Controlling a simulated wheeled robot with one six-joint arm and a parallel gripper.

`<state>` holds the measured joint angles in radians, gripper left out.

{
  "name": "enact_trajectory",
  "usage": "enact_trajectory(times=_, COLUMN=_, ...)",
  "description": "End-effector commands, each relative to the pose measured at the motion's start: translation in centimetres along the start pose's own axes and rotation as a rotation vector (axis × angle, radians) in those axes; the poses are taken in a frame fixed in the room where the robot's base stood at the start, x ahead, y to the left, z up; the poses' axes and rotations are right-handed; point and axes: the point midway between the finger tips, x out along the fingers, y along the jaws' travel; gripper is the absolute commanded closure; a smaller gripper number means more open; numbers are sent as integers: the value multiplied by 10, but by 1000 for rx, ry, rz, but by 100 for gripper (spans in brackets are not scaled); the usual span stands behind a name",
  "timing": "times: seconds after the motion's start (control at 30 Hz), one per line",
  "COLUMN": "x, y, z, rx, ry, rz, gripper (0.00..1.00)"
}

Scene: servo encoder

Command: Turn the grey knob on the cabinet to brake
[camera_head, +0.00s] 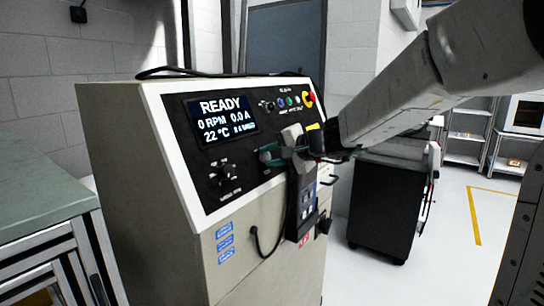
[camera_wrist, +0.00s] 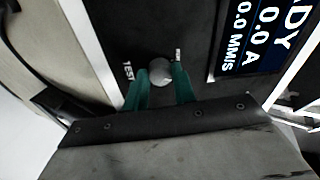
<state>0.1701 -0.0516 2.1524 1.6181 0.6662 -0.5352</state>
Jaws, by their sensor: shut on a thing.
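The cabinet (camera_head: 160,200) is a beige box with a sloping black control panel. My gripper (camera_head: 268,154) is at the panel, right of and below the lit display. In the wrist view, the teal fingers of my gripper (camera_wrist: 162,84) are shut on a round grey knob (camera_wrist: 160,70), one on each side. A "TEST" label is left of the knob, and a smaller label I cannot read is at its upper right. In the head view my gripper mostly hides this knob. I cannot make out a brake mark or the knob's pointer.
The display (camera_head: 228,118) reads READY, 0 RPM, 0.0 A. Another dark knob (camera_head: 222,175) is below it. Small coloured buttons and a red-and-yellow button (camera_head: 309,99) are at the panel's upper right. A black cable hangs in front. A green-topped bench (camera_head: 40,180) stands left and a black cart (camera_head: 385,205) right.

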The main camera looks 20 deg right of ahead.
Motion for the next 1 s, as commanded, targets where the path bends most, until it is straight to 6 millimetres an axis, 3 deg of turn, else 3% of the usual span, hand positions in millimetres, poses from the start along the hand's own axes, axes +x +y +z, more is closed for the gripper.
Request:
enact_trajectory(times=0.7, x=0, y=0, z=0, rx=78, ry=3, rz=7, gripper=96)
enact_trajectory(times=0.73, x=0, y=0, z=0, rx=78, ry=3, rz=7, gripper=68)
enact_trajectory(times=0.8, x=0, y=0, z=0, rx=77, ry=3, rz=7, gripper=52)
enact_trajectory(times=1.0, x=0, y=0, z=0, rx=77, ry=3, rz=6, gripper=52)
